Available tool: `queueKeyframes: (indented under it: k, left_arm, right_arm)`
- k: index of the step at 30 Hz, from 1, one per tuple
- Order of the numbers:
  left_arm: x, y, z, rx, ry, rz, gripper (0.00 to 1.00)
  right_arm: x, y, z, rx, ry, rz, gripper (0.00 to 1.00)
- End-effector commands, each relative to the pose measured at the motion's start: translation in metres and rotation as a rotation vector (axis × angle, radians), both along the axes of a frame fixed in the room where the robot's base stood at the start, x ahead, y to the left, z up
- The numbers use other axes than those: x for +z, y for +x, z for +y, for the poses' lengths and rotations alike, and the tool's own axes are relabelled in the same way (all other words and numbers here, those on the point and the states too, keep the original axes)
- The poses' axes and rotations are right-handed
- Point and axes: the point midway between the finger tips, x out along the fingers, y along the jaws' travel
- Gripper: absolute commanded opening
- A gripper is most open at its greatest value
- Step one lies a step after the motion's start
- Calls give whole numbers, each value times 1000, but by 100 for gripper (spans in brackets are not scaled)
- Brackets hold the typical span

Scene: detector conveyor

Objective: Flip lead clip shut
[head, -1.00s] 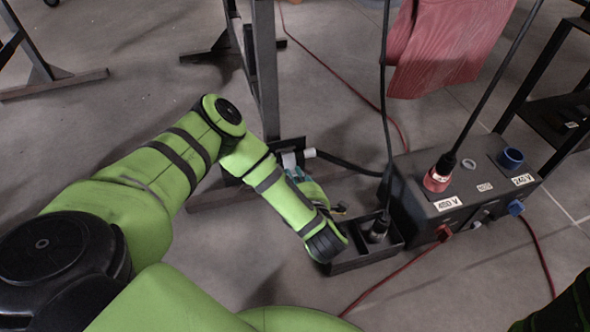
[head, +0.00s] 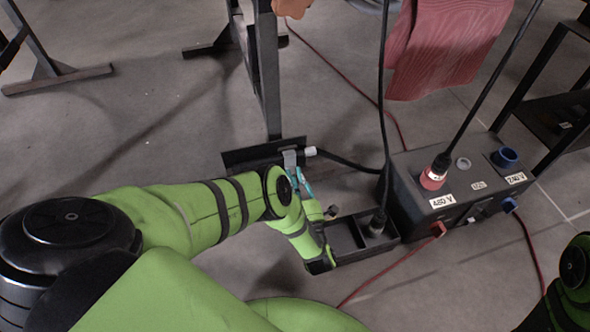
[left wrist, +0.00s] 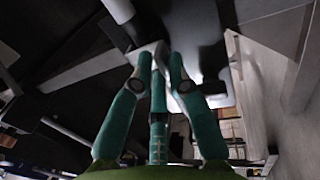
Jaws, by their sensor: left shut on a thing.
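The lead clip (head: 290,159) is a small light grey piece on a dark plate at the foot of the black stand. A black lead (head: 345,162) with a pale end (head: 310,152) runs from beside it toward the power box. My left gripper (head: 300,178) has teal fingers and reaches the clip from the near side. In the left wrist view its fingers (left wrist: 160,62) close together on a pale grey part (left wrist: 148,50), seemingly the clip's flap. Whether the clip is shut is hidden. My right gripper is out of view.
The dark power box (head: 440,185) with red and blue sockets stands right of the clip. A black open tray (head: 350,237) with a plug lies before it, close to my left wrist. Red cables cross the floor. The stand's upright (head: 267,80) rises behind the clip.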

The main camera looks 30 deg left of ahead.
Motion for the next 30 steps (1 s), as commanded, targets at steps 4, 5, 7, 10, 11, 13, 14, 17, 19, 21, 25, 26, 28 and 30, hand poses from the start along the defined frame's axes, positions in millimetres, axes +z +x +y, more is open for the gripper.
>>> queueKeyframes:
  k: [4,5,7,10,11,13,14,17,19,21,25,26,28,30]
  left_arm:
    - [2,2,4,4,10,-10,0]
    - [2,2,4,4,10,-10,0]
    - [2,3,4,4,9,-10,0]
    - [2,3,5,4,9,-9,0]
    - [2,3,5,5,9,-9,0]
    - [2,3,5,5,9,-9,21]
    - [2,3,6,5,9,-9,33]
    - [1,2,5,4,8,-8,41]
    - [1,2,4,4,7,-6,41]
    - [0,2,4,3,6,-5,41]
    - [0,1,3,2,4,-3,41]
    - [0,1,3,2,3,-1,41]
    - [1,1,3,3,-5,3,41]
    - [2,1,2,3,-17,14,41]
  right_arm:
    - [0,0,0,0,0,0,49]
    - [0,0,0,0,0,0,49]
    - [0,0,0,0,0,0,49]
    - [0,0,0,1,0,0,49]
    - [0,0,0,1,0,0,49]
    - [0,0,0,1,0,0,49]
    - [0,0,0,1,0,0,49]
    - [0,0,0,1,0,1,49]
    - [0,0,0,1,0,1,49]
    - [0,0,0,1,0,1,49]
    - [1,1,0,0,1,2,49]
    - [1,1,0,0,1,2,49]
    - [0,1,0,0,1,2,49]
    - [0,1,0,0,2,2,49]
